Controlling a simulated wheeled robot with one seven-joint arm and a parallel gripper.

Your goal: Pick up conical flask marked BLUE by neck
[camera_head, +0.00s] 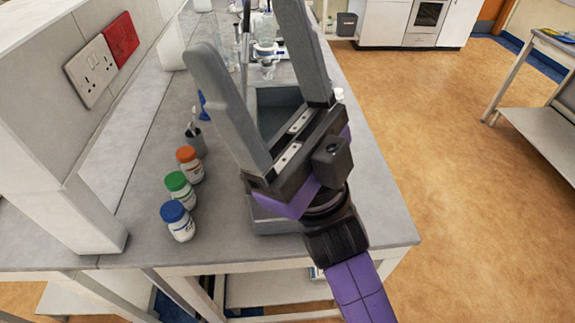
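My gripper (246,30) is open, with its two grey fingers spread wide and pointing away over the bench. Nothing is between the fingers close to me. Clear glassware (266,28) stands far back on the bench, seen between the fingers, beside white equipment. I cannot make out a conical flask marked BLUE; the glass is small and partly hidden by the fingers, and no marking is readable.
Jars with blue (178,221), green (180,190) and orange (189,164) lids line the bench's left side. A grey basin or tray (272,98) lies under my gripper. A wall with sockets (91,71) borders the left; open floor lies right.

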